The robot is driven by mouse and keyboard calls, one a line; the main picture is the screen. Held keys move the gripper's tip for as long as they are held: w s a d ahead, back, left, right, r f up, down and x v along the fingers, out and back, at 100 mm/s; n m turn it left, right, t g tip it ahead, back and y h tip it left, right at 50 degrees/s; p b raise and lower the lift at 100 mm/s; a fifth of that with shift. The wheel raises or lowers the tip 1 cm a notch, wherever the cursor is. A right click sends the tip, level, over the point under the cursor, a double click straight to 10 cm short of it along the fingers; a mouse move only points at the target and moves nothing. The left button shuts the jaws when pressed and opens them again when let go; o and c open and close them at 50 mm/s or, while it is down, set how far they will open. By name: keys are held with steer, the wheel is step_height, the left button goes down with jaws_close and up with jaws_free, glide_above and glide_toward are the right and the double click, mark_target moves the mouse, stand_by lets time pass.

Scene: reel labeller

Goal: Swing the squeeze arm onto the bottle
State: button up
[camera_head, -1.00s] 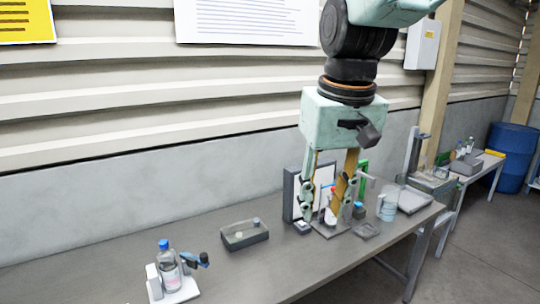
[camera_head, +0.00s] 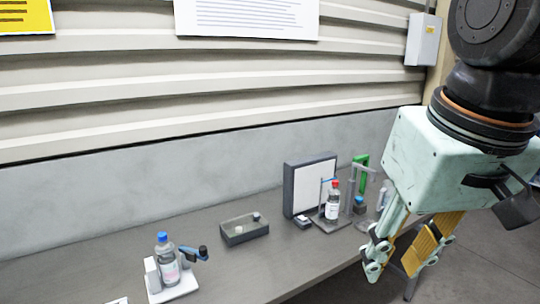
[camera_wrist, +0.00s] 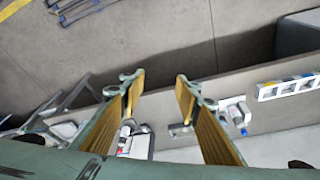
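The blue-capped clear bottle with a pink-and-white label (camera_head: 167,262) stands upright on the white labeller base (camera_head: 178,290) at the front left of the bench. The squeeze arm (camera_head: 194,253), dark with blue, sticks out to the right of the bottle. Its contact with the bottle cannot be made out. In the wrist view the labeller (camera_wrist: 235,113) shows small, right of my fingers. My gripper (camera_head: 393,270) hangs at the bench's front edge, far right of the labeller and touching nothing. Its fingers stand apart and empty in the wrist view (camera_wrist: 159,80).
A red-capped bottle (camera_head: 332,200) stands on a grey stand before a dark-framed white panel (camera_head: 310,187). A grey open tray (camera_head: 244,230) lies between it and the labeller. A green frame (camera_head: 361,172) stands behind. The bench front between tray and labeller is clear.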

steer(key=s+d+f+b, duration=0.1)
steer(key=s+f, duration=0.3)
steer(key=s, duration=0.5)
steer(key=shift+d+f+m+t, duration=0.3)
steer(key=shift+d+m, duration=0.1)
steer(key=shift+d, duration=0.3)
steer(key=shift+w+r, duration=0.1)
